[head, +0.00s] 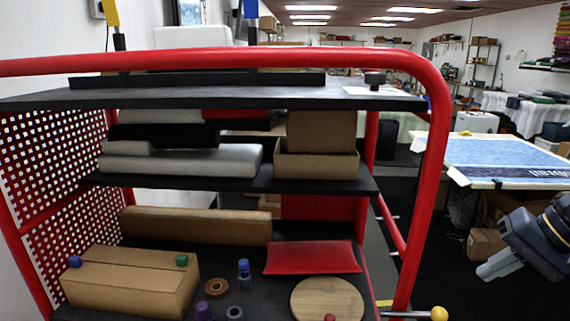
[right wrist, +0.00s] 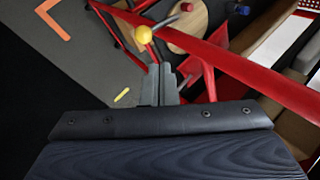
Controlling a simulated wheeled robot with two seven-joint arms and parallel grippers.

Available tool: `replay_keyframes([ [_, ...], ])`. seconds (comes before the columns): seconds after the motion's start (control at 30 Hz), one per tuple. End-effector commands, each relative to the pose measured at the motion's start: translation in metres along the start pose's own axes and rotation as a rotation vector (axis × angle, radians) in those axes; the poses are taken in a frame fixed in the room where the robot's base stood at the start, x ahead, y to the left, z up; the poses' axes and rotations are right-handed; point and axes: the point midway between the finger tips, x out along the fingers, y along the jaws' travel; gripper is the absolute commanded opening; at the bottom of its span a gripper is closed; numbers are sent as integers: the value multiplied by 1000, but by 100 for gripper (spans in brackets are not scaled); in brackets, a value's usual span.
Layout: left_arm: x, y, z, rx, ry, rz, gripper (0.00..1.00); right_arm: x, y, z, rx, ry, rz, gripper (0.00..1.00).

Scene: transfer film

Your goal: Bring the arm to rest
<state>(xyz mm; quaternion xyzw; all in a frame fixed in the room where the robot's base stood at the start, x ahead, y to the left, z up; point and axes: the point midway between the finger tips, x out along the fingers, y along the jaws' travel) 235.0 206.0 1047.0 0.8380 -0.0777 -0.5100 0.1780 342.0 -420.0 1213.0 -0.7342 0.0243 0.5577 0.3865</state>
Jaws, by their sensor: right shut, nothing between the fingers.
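My right gripper (head: 492,268) is at the right side of the head view, in open air to the right of the red-framed rack. It is shut, with nothing between its fingers. In the right wrist view its grey fingers (right wrist: 160,86) are together, and a yellow ball knob (right wrist: 143,35) and the rack's red tubes show beyond them. No contact with the rack can be made out. My left arm and gripper are not in view.
The red tube frame (head: 433,170) stands left of my right gripper, with the yellow knob (head: 439,314) low at its side. Its shelves hold cardboard boxes (head: 130,280), a red pouch (head: 312,257) and a round wooden board (head: 326,300). A table with a blue cover (head: 500,155) stands behind.

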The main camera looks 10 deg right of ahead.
Motion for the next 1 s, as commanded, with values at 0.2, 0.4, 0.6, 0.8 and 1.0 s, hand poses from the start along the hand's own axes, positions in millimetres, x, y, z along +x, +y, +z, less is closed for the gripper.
replay_keyframes([
  [0.2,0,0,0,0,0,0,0,68,-24,87,-174,22,-32,0],
  [0.4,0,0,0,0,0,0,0,137,-25,174,-371,73,-1,0],
  [0.6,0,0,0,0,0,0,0,177,-12,219,-486,113,34,0],
  [0.8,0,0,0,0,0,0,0,185,-9,226,-506,121,41,0],
  [1.0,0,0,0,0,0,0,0,184,-9,226,-504,119,41,0],
])
